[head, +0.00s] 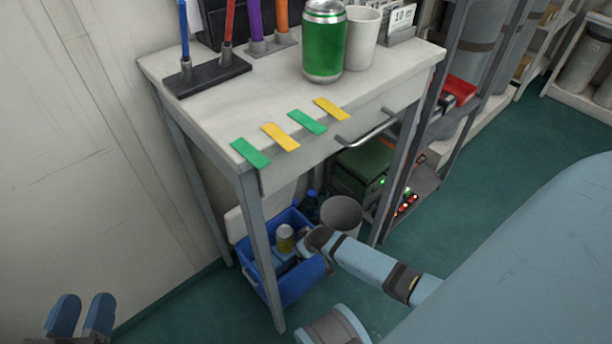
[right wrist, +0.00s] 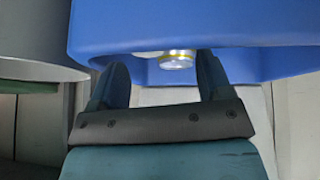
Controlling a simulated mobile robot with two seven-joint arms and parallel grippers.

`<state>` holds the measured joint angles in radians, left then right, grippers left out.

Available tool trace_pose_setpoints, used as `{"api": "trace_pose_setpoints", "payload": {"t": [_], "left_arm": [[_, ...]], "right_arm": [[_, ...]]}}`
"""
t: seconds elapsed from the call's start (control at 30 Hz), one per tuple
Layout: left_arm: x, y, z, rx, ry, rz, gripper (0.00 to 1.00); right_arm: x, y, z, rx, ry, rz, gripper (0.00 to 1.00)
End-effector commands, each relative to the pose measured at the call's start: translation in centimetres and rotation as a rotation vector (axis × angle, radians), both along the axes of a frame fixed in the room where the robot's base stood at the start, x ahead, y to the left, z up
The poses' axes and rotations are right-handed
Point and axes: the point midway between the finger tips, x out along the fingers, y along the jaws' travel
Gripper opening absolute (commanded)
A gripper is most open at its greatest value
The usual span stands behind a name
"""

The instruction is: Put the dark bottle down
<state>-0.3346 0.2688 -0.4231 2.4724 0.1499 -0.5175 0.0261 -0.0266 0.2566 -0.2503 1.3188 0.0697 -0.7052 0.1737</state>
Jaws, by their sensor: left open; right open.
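A dark bottle with a blue cap (head: 311,205) shows below the table in the head view, between the blue bin (head: 306,284) and the grey bucket (head: 341,214). Its lower part is hidden, so I cannot tell what it stands on. My left gripper (head: 82,314) is open and empty at the bottom left, far from the bottle. My right arm reaches down to the bin in front of the bottle. In the right wrist view my right gripper (right wrist: 160,72) is open, with nothing between its fingers. The blue bin wall (right wrist: 200,25) is just beyond them.
A white can with a yellow band (head: 285,237) is in the bin. The table (head: 210,115) above carries a green can (head: 324,45), a white cup (head: 361,38) and colored tags. A drawer handle (head: 366,129) juts from its front. Shelving (head: 440,110) stands right; green floor is open beyond.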

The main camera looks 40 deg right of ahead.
Motion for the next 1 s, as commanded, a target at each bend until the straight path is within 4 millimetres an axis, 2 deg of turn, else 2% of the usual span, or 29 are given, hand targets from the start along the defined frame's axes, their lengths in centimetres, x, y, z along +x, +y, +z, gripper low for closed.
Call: {"api": "trace_pose_setpoints", "payload": {"t": [0.03,0.07,0.13,0.3,0.5,0.67,1.0], "left_arm": [[0.0,-0.1,1.0,-0.009,0.016,-0.003,0.43],[-0.2,-0.1,1.0,-0.019,0.039,-0.004,0.43],[-1.4,-0.6,-0.1,-0.069,0.135,0.004,0.43],[-1.5,-0.6,2.3,-0.123,0.088,0.022,0.43],[-1.4,-0.4,4.5,-0.160,0.013,0.040,0.43],[-1.5,-0.3,5.1,-0.173,-0.011,0.046,0.43],[-1.5,-0.3,5.2,-0.174,-0.017,0.046,0.43]], "right_arm": [[-0.8,0.0,1.4,0.000,0.002,0.001,0.72],[-1.1,0.1,2.0,0.000,0.002,0.001,0.72],[-2.0,0.1,3.4,0.000,0.003,0.001,0.72],[-4.0,0.2,6.6,0.001,0.002,-0.001,0.72],[-5.6,0.3,9.1,0.000,0.002,-0.001,0.72],[-6.2,0.3,9.8,0.000,0.003,0.000,0.72],[-6.2,0.3,9.8,0.000,0.003,0.000,0.72]]}}
